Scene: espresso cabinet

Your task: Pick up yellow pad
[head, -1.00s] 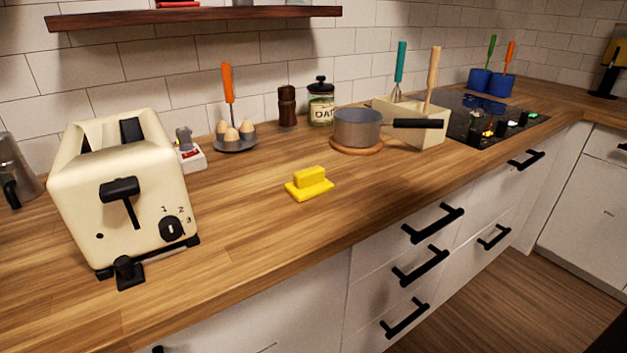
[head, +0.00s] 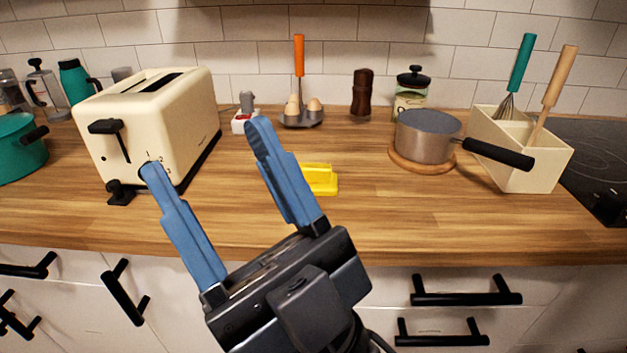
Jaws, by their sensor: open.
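The yellow pad (head: 322,181) lies flat on the wooden counter, with a raised grip along its top. Its left part is hidden behind my gripper's right finger in the head view. My gripper (head: 205,145) has two blue fingers spread wide apart with nothing between them. It reaches up in front of the counter, nearer the camera than the pad, with the fingertips seen left of the pad. I see no contact between the fingers and the pad.
The cream toaster (head: 160,125) stands left on the wooden counter (head: 420,220), behind the left finger in the picture. Right of the pad are a grey pot (head: 428,137) on a wooden trivet and a cream utensil box (head: 535,165). An egg holder (head: 302,118) stands behind. Counter front-right is clear.

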